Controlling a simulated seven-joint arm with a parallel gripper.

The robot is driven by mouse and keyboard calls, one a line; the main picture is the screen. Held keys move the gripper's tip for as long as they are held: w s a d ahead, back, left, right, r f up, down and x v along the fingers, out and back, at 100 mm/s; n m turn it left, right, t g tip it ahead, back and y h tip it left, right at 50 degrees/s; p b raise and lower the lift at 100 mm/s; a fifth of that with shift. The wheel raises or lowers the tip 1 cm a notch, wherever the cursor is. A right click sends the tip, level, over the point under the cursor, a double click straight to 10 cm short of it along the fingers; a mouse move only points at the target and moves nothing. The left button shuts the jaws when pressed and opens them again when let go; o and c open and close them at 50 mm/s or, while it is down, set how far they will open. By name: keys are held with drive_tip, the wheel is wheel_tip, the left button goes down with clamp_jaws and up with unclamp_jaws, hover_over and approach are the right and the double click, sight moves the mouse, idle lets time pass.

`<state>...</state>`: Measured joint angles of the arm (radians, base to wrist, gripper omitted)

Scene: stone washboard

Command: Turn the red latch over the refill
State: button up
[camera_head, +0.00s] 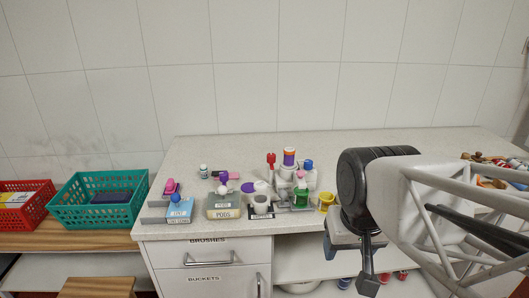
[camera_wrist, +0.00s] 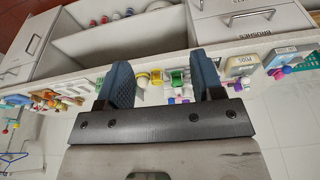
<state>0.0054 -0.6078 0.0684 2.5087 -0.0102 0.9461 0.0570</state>
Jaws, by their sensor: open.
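A small red piece (camera_head: 271,159), which looks like the red latch, stands upright toward the back of the cluster on the counter. Beside it on the right is a white holder (camera_head: 287,172) with an orange-and-purple cylinder (camera_head: 289,156) on top. I cannot tell which part is the refill. My gripper (camera_head: 349,268) is open and empty at the counter's front edge, to the right of the cluster and apart from the red piece. In the wrist view, my gripper (camera_wrist: 160,60) has its fingers spread, with the counter items beyond; the latch is not clear there.
A green cup (camera_head: 301,197) and a yellow cup (camera_head: 326,201) stand near the front edge. Labelled boxes, one reading PODS (camera_head: 223,206), stand left. Teal (camera_head: 98,198) and red (camera_head: 22,203) baskets are further left. The counter's back strip (camera_head: 350,146) is clear.

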drive_tip(key=w+a+r+m, duration=0.1)
drive_tip(key=w+r+m, duration=0.3)
drive_tip(key=w, duration=1)
drive_tip(key=m+g, duration=0.3)
drive_tip(key=m, duration=0.8)
hover_over(271, 154)
drive_tip(key=f, duration=0.7)
drive_tip(key=shift+s+f, duration=0.2)
drive_tip(key=shift+f, duration=3.9)
